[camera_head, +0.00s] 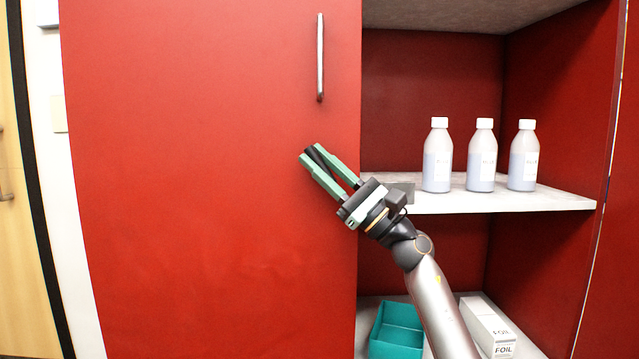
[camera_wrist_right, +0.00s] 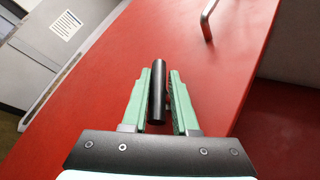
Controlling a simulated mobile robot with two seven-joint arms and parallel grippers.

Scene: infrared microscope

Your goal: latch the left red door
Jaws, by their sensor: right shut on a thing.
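The left red door (camera_head: 200,200) fills the left half of the head view and covers the left part of the cabinet. Its metal bar handle (camera_head: 320,57) is upright near the door's right edge; it also shows at the top of the wrist view (camera_wrist_right: 207,20). My right gripper (camera_head: 312,153) is in front of the door, below the handle and apart from it. Its green fingers are shut on a black cylinder (camera_wrist_right: 157,90). Whether the cylinder touches the door is unclear. No latch is clearly visible. My left gripper is out of view.
The cabinet's right half is open. Several white-capped bottles, one of them in the middle (camera_head: 482,158), stand on the white shelf (camera_head: 480,202). A teal bin (camera_head: 397,330) and a foil box (camera_head: 488,325) sit below. A wooden door (camera_head: 12,250) is at far left.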

